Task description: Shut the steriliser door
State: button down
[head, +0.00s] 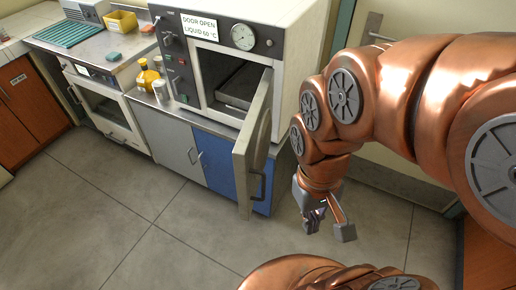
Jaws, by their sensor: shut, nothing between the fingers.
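The steriliser (289,60) is a pale box with a dark front panel, standing on the counter. Its door (243,170) is hinged on the right side and stands wide open, swung out towards me. A handle (259,187) shows on the door's right-hand face. The chamber (225,78) is visible inside, with a metal tray in it. My gripper (328,226) is shut and empty. It hangs pointing down to the right of the open door, apart from it.
A sign (199,24) on the panel reads "DOOR OPEN LIQUID 60 °C". Bottles (148,76) stand left of the steriliser. A lower oven (103,112) is farther left. A room door (390,120) is behind my arm. The tiled floor (140,200) in front is clear.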

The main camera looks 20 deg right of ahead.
aim_at(250, 153)
jog(key=u, duration=0.25)
jog(key=k, duration=0.85)
jog(key=u, duration=0.8)
